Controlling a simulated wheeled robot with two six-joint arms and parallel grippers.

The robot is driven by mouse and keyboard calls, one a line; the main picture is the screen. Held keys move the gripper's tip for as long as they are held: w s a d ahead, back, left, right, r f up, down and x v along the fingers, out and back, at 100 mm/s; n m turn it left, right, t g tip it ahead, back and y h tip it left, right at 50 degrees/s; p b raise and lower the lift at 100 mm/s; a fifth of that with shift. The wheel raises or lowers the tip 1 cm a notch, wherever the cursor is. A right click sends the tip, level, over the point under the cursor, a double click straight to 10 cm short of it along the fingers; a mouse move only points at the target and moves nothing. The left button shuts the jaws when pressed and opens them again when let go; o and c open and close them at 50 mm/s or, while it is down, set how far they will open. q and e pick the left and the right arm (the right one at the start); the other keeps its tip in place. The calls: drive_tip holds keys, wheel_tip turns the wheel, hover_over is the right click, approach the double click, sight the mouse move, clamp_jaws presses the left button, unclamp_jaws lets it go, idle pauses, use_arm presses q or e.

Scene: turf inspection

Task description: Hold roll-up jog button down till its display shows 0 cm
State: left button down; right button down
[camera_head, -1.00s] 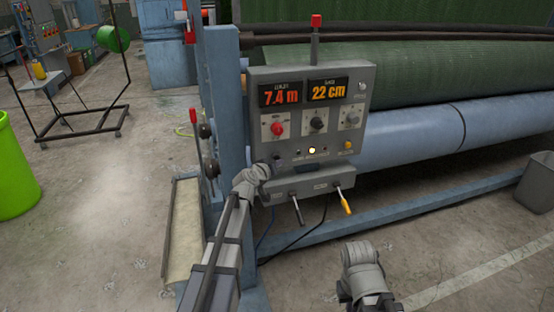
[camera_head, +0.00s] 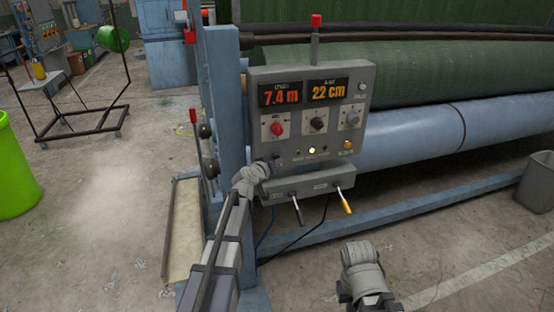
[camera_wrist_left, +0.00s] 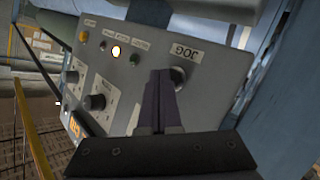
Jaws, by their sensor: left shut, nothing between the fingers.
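The grey control panel (camera_head: 340,135) stands on the blue machine frame. Its orange display (camera_head: 327,90) reads 22 cm. The round jog button (camera_wrist_left: 179,76), under a JOG label, shows in the left wrist view. My left gripper (camera_head: 274,165) is shut and empty at the panel's lower left corner. In the left wrist view its dark fingertips (camera_wrist_left: 165,74) are right beside the button and partly overlap it. I cannot tell whether they touch or press it. Part of my right arm is at the bottom of the head view; its fingers do not show.
A red display (camera_head: 281,93) reads 7.4 m. A yellow-white lamp (camera_head: 312,150) is lit on the panel. Two levers, one yellow-tipped (camera_head: 346,207), stick out below. Green turf (camera_head: 430,75) lies on the roller behind. A grey bin (camera_head: 536,183) stands at right.

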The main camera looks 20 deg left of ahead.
use_arm(q)
drive_tip(key=shift+w+a, duration=0.3)
drive_tip(key=shift+w, duration=0.1)
idle(0.5)
idle(3.5)
drive_tip(key=shift+s+d, duration=0.5)
drive_tip(key=shift+s, duration=0.3)
drive_tip(key=s+d, duration=0.1)
drive_tip(key=s, duration=0.1)
drive_tip(key=s+d, duration=0.1)
drive_tip(key=s, duration=0.1)
drive_tip(key=shift+d, duration=0.4)
